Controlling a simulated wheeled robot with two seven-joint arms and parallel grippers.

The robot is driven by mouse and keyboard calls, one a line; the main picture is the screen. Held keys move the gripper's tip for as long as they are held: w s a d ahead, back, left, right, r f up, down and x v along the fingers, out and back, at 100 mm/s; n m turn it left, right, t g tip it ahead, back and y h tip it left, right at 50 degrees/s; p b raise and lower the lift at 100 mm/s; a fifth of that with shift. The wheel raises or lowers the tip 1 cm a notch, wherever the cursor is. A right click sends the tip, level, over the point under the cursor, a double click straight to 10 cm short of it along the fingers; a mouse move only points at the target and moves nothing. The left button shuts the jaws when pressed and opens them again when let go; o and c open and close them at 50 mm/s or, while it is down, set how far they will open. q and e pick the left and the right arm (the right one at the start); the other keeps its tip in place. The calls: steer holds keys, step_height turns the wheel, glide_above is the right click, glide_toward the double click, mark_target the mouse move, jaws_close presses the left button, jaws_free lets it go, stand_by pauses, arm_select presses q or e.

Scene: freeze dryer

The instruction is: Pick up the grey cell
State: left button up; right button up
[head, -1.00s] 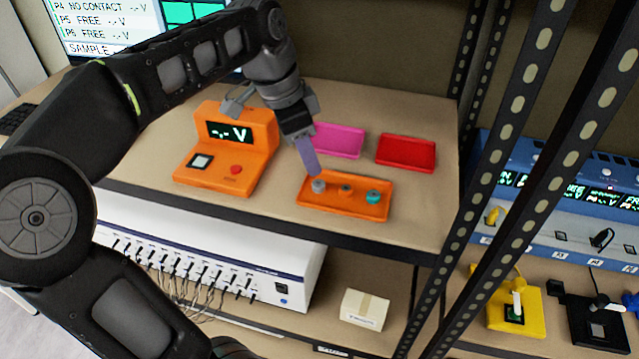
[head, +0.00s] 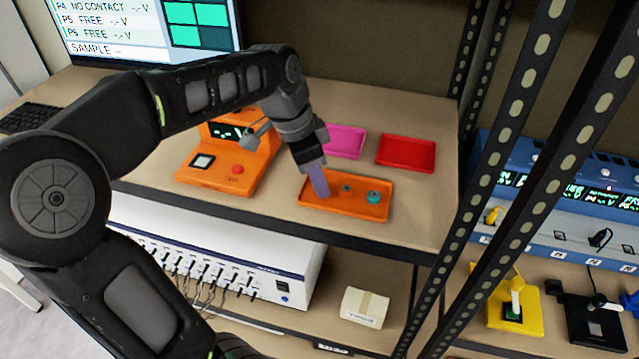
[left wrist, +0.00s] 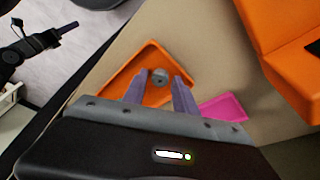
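The grey cell (left wrist: 159,77) is a small round piece in the orange tray (left wrist: 118,82), seen in the left wrist view between and a little beyond my left gripper's fingertips. My left gripper (left wrist: 158,88) is open, with its two purple fingers apart on either side of it. In the head view the left gripper (head: 319,183) points down over the left end of the orange tray (head: 350,209) and hides the grey cell. Contact cannot be told. My right gripper (left wrist: 66,28) seems to show at the upper left of the wrist view; its opening is unclear.
In the tray are a middle cell (head: 346,188) and a teal cell (head: 373,197). Behind lie a pink tray (head: 348,141) and a red tray (head: 406,153). An orange voltage tester (head: 222,172) stands left. Shelf uprights (head: 520,110) rise at right.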

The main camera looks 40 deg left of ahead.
arm_select(q)
steer(key=shift+c, duration=0.4)
jaws_close()
